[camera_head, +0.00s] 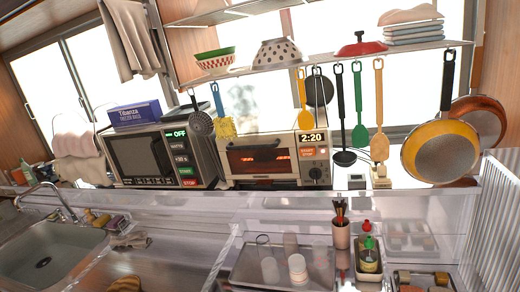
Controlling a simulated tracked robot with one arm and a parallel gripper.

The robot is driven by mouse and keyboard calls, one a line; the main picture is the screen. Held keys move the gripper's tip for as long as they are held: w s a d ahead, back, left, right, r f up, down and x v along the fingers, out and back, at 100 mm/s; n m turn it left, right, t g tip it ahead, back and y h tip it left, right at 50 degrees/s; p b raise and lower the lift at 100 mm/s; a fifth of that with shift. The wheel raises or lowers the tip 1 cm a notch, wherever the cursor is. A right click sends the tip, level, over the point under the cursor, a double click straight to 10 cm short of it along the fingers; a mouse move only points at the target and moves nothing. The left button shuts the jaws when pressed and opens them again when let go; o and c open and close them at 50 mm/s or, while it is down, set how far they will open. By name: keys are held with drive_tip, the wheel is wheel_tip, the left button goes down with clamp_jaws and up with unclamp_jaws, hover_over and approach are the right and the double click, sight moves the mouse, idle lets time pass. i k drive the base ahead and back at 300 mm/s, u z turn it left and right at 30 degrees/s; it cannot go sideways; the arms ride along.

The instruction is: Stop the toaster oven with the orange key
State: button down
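The toaster oven (262,183) stands on the back counter, in the middle of the view. Red-orange glowing bars show behind its door window (258,157). Its display (311,137) reads 2:20. The orange key (307,153) sits just below the display, with small print I cannot read surely. A round knob (315,173) is below the key. My gripper is not in view, so its state and its distance from the key do not show.
A microwave (150,155) showing OFF stands left of the toaster oven, with a blue box (135,113) on top. Utensils such as a yellow spatula (304,115) and black ladle (345,157) hang from the shelf (320,59) before or beside the oven. A ledge and sink counter lie in front.

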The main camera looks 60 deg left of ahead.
sight(310, 151)
drive_tip(key=u, duration=0.55)
drive_tip(key=i, duration=1)
drive_tip(key=u, duration=0.65)
drive_tip(key=k, duration=0.85)
drive_tip(key=u, duration=0.15)
drive_tip(key=i, duration=0.9)
drive_tip(key=z, duration=0.1)
